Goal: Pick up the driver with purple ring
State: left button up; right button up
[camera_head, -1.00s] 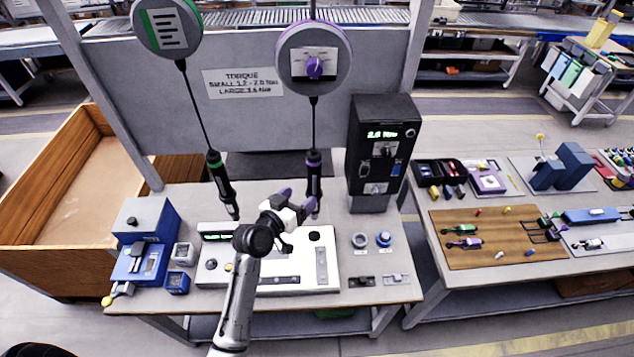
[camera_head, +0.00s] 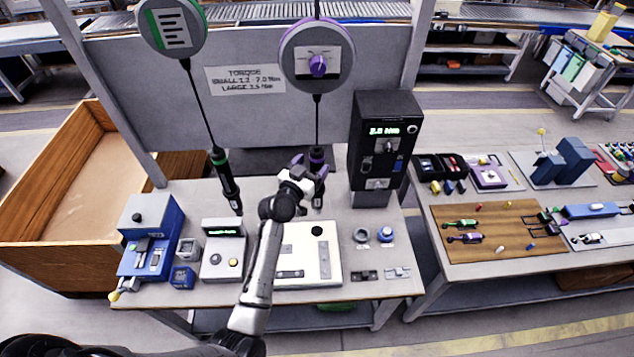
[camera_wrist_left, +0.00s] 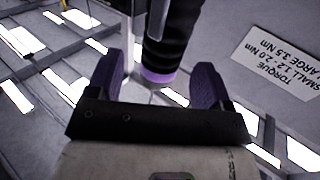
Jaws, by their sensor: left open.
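The driver with the purple ring (camera_head: 317,158) hangs nearly upright on a cable below the round purple-rimmed balancer (camera_head: 317,62). My left gripper (camera_head: 309,166) is at the driver's ring height, with its purple fingers spread. In the left wrist view the driver's black body and purple ring (camera_wrist_left: 158,76) stand between the two open fingers (camera_wrist_left: 156,84), with gaps on both sides. Its lower end is partly hidden by the gripper in the head view. The driver with the green ring (camera_head: 222,172) hangs tilted to the left. My right gripper is not in view.
A black torque tester (camera_head: 385,140) stands close to the right of the driver. A white fixture plate (camera_head: 300,250) and a grey control box (camera_head: 222,250) lie on the bench below. A panel with a torque sign (camera_head: 245,80) stands behind.

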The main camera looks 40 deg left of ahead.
pick_arm(q)
jog(key=shift+w+a+f+p, duration=0.1)
jog(key=shift+w+a+p, duration=0.1)
jog(key=shift+w, duration=0.65)
jog(key=shift+w+a+f+p, duration=0.1)
jog(key=shift+w+a+p, duration=0.05)
jog(key=shift+w, duration=0.7)
jog(key=shift+w+a+p, duration=0.15)
jog(key=shift+w+p, duration=0.05)
jog(key=shift+w, duration=0.65)
